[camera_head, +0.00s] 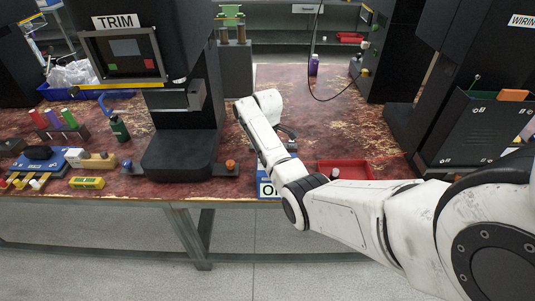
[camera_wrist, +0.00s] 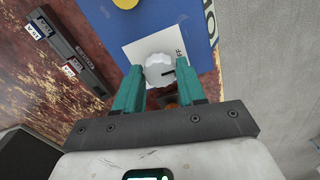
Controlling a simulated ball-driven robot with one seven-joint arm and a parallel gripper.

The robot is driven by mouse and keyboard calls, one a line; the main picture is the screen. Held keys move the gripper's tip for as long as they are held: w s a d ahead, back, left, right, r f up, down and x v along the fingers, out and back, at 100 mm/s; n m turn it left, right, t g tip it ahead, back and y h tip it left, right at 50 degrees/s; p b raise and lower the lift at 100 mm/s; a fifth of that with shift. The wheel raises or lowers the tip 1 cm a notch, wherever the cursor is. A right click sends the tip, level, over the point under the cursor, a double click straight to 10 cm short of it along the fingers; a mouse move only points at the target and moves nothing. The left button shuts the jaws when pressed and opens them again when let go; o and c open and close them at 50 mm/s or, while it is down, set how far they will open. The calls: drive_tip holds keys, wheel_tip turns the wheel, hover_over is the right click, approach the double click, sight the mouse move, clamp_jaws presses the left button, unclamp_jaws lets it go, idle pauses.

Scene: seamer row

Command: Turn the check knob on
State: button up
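The white round check knob (camera_wrist: 156,68) is in the wrist view on a white plate (camera_wrist: 140,50) fixed to a blue panel (camera_wrist: 178,22). A black mark on the knob points right, toward letters that read "FF". My gripper (camera_wrist: 160,74) is open. Its two teal fingers stand on either side of the knob, with a visible gap at each side; I cannot tell how deep they reach. In the head view a blue panel with a white label starting with "O" (camera_head: 267,189) shows at the table's front edge, partly behind my arm. The knob is hidden there.
A red tray (camera_head: 345,169) lies right of the blue panel. The black TRIM machine (camera_head: 180,150) stands to the left, with a small box with an orange button (camera_head: 230,165) beside it. A dark bar with small labels (camera_wrist: 72,52) lies on the worn red tabletop.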

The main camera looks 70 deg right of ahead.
drive_tip(key=c, duration=0.5)
drive_tip(key=shift+c, duration=0.2)
drive_tip(key=shift+r+m, duration=0.1)
drive_tip(key=shift+m, duration=0.2)
drive_tip(key=m+p, duration=0.1)
drive_tip(key=m, duration=0.1)
drive_tip(key=shift+m+p, duration=0.35)
drive_tip(key=shift+m, duration=0.05)
drive_tip(key=m+p, duration=0.1)
drive_tip(key=m, duration=0.2)
drive_tip(key=shift+w+m, duration=0.1)
drive_tip(key=shift+m, duration=0.2)
drive_tip(key=m, duration=0.5)
drive_tip(key=shift+p, duration=0.4)
drive_tip(key=m, duration=0.5)
drive_tip(key=shift+m, duration=0.4)
